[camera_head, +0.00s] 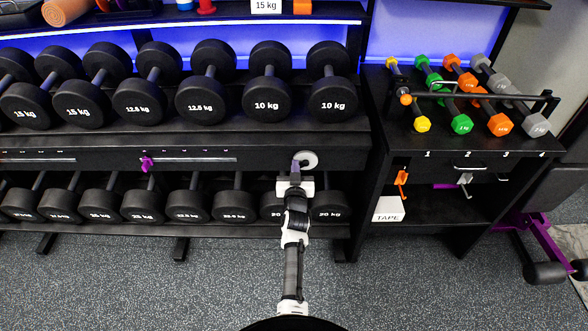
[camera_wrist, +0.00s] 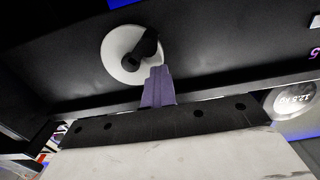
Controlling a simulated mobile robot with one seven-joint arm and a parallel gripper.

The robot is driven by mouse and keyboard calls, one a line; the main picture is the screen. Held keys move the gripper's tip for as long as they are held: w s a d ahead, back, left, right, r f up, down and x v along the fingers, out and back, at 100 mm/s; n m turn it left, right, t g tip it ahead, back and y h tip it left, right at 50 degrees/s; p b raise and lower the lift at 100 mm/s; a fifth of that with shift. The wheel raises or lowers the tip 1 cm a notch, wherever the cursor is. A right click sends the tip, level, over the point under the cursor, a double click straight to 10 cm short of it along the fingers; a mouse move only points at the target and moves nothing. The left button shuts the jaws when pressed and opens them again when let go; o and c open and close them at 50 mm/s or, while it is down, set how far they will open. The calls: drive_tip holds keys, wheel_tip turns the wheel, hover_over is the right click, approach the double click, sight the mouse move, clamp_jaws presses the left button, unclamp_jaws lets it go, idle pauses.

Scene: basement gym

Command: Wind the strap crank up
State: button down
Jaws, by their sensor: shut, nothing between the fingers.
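A round white disc with a black crank arm (camera_head: 311,160) sits on the dark front panel between the dumbbell shelves; I take it as the strap crank. In the wrist view its white disc (camera_wrist: 116,64) shows large, with the black arm (camera_wrist: 146,45) pointing from the centre to the right. My gripper (camera_head: 298,162) is at the disc's left edge in the head view, with purple fingertips. In the wrist view the shut fingers (camera_wrist: 158,86) are just below the black arm, tips close to its lower end. I cannot tell whether they touch. No strap is clearly visible.
Dumbbells (camera_head: 267,93) fill the shelf above, and more stand below. A purple slider knob (camera_head: 147,164) sticks out of the panel at left. The right cabinet holds small coloured weights (camera_head: 462,124), an orange clamp (camera_head: 402,178) and a TAPE box (camera_head: 388,209). Floor in front is clear.

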drive_tip(key=shift+d+r+b, duration=0.4)
drive_tip(key=shift+d+b, duration=0.3)
drive_tip(key=shift+b, duration=0.1)
drive_tip(key=shift+d+r+b, duration=0.45)
drive_tip(key=shift+d+b, duration=0.25)
drive_tip(key=shift+b, duration=0.15)
drive_tip(key=shift+d+r+b, duration=0.4)
drive_tip(key=shift+d+b, duration=0.3)
drive_tip(key=shift+b, duration=0.1)
drive_tip(key=c, duration=2.2)
unclamp_jaws()
drive_tip(key=c, duration=1.2)
unclamp_jaws()
drive_tip(key=shift+c, duration=0.2)
drive_tip(key=shift+s, duration=0.15)
drive_tip(key=s+p, duration=0.2)
drive_tip(key=s, duration=0.5)
drive_tip(key=shift+s, duration=0.4)
drive_tip(key=shift+r, duration=0.1)
